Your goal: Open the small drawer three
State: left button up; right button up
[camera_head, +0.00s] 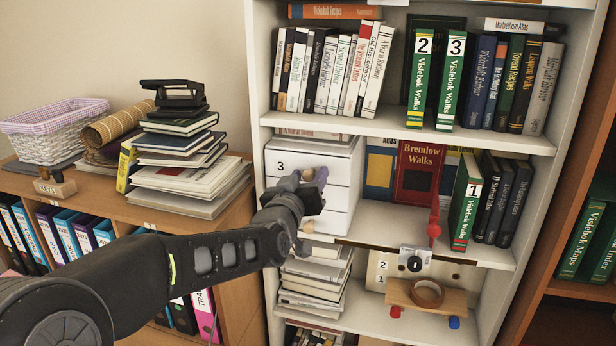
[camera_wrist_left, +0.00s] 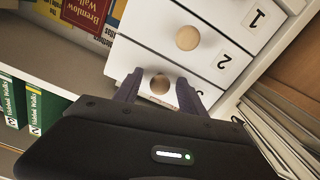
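A small white drawer unit (camera_head: 342,187) stands on the middle shelf of the white bookcase. Its top drawer carries the label 3 (camera_head: 280,166) and looks closed. In the left wrist view, upside down, the drawers labelled 2 (camera_wrist_left: 222,62) and 1 (camera_wrist_left: 258,18) also look closed. My left gripper (camera_head: 313,180) is in front of the top drawer. In the left wrist view its two dark fingers (camera_wrist_left: 159,92) are apart, on either side of the top drawer's round wooden knob (camera_wrist_left: 160,83). I cannot tell whether they touch it. My arm hides part of the lower drawers. My right gripper is not in view.
A red Bremlow Walks book (camera_head: 417,170) and a red object (camera_head: 434,228) stand right of the unit. A book pile (camera_head: 180,160) is on the left cabinet.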

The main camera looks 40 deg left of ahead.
pick_arm(q)
grip_shut()
dwell(0.3)
dwell(1.0)
